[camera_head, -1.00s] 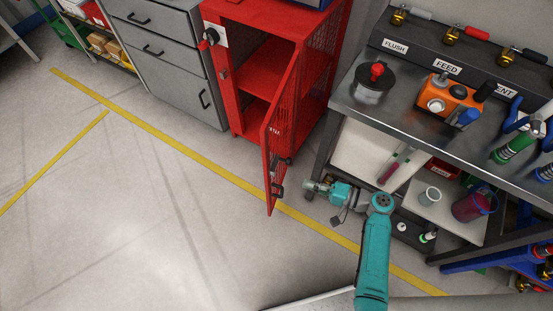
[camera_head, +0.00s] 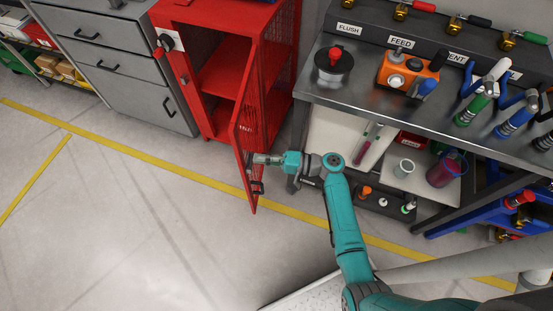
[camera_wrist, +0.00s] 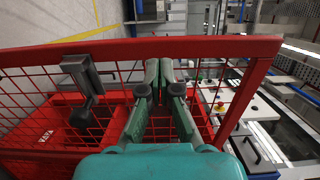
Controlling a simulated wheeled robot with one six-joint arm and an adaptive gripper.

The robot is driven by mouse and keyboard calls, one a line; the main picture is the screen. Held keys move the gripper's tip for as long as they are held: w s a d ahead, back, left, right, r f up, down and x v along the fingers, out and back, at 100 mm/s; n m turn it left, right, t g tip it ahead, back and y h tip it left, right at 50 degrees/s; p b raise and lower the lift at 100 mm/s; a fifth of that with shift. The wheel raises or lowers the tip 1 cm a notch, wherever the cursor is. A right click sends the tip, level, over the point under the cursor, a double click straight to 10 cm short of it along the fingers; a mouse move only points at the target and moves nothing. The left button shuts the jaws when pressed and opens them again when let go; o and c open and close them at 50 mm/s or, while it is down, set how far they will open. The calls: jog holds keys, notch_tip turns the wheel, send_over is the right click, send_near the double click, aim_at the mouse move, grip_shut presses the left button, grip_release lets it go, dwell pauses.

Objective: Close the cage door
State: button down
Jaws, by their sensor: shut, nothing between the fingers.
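The red cage (camera_head: 208,42) stands open against the wall. My gripper (camera_head: 256,159) is at the right-hand face of the door, beside the handle. Whether the fingers press on the door cannot be told for sure.
A metal workbench (camera_head: 420,120) with valves, tools and lower shelves stands close to the right of the cage and my arm. Grey drawers (camera_head: 120,60) stand to the left. The floor (camera_head: 130,240) left of the door is clear.

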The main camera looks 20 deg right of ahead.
aim_at(242, 157)
jog(key=shift+x, duration=1.8)
jog(key=shift+a, duration=0.15)
